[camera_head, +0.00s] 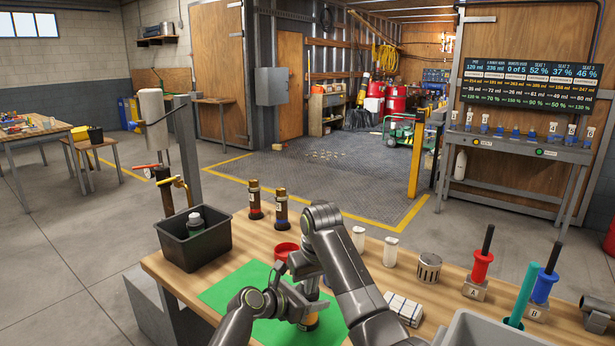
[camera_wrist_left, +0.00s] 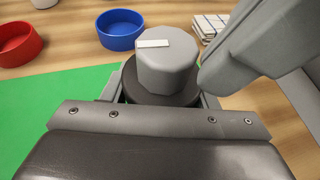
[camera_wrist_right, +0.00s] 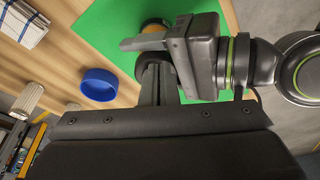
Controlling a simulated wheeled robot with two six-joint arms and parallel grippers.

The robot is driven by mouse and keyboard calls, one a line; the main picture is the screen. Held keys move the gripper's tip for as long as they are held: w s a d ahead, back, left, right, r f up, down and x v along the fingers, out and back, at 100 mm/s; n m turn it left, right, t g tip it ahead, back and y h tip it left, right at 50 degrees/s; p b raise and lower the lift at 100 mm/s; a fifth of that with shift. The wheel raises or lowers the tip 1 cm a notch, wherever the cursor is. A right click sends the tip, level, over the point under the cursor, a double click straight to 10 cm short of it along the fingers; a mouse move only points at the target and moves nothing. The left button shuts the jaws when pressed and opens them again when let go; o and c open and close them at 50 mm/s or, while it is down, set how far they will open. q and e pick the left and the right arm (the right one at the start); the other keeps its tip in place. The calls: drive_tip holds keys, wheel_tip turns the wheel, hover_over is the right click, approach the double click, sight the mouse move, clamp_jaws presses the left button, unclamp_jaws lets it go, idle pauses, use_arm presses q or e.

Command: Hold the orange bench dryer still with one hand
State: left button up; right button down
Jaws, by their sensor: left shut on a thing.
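The orange bench dryer stands on the green mat (camera_head: 228,292) and is mostly hidden by my arms in the head view. Its orange part (camera_head: 310,322) shows below the grippers, and an orange band (camera_wrist_right: 154,26) shows in the right wrist view. In the left wrist view its grey faceted top (camera_wrist_left: 167,65) with a white mark sits above a dark ring. My left gripper (camera_wrist_left: 160,95) has its fingers on either side of this dark part, shut on it.
A red bowl (camera_wrist_left: 18,42) and a blue bowl (camera_wrist_left: 120,28) stand beyond the dryer. A black bin (camera_head: 192,243), two dark bottles, white cups, a striped cloth (camera_head: 404,308) and red and blue tools (camera_head: 481,265) stand around the bench. The mat's left part is clear.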

drive_tip(key=shift+s, duration=0.3)
wheel_tip(320, 180, up, 6)
drive_tip(key=shift+d, duration=0.15)
idle(0.3)
use_arm(q)
drive_tip(key=o, duration=1.2)
drive_tip(key=shift+o, duration=0.2)
